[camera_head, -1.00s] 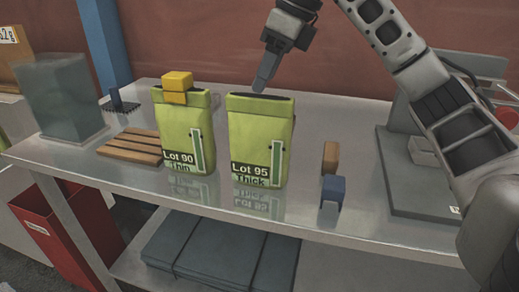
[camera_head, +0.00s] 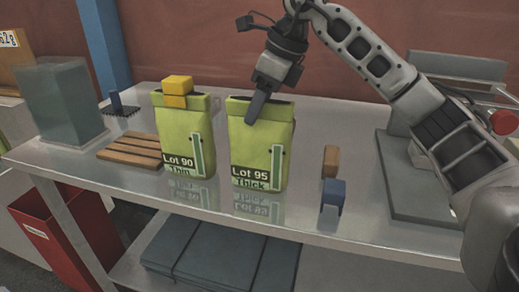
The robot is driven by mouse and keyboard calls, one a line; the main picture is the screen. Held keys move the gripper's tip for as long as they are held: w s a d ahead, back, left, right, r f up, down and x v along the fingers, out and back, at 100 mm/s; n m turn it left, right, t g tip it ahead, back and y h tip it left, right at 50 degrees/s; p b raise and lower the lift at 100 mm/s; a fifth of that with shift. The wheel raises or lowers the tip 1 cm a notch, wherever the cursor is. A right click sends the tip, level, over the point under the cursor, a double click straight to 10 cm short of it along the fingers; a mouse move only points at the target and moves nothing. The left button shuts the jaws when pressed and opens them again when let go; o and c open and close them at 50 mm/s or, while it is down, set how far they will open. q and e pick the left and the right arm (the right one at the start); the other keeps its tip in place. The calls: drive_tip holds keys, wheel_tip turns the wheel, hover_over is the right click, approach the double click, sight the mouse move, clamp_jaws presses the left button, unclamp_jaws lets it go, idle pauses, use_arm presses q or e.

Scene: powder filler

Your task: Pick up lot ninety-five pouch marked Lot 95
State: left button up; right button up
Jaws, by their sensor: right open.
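The Lot 95 pouch (camera_head: 258,150) is green, labelled "Lot 95 Thick", and stands upright near the middle of the metal table. My right gripper (camera_head: 253,112) comes down from above at the pouch's top edge, with a finger overlapping its upper front in the picture. Its jaws are open and hold nothing. Only one finger shows clearly, and I cannot tell whether it touches the pouch. A similar green pouch labelled "Lot 90 Thin" (camera_head: 183,140) stands to the left with a yellow clip (camera_head: 176,88) on its top. My left gripper is not in view.
A wooden slatted rack (camera_head: 130,150) and a dark brush-like item (camera_head: 117,105) lie at left. A brown block (camera_head: 331,161) and a blue block (camera_head: 332,195) stand right of the Lot 95 pouch. A grey machine (camera_head: 405,185) is farther right. A red bin (camera_head: 70,240) stands below left.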

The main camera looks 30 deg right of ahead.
drive_tip(key=shift+f, duration=0.2)
idle(0.3)
clamp_jaws()
drive_tip(key=shift+r, duration=0.15)
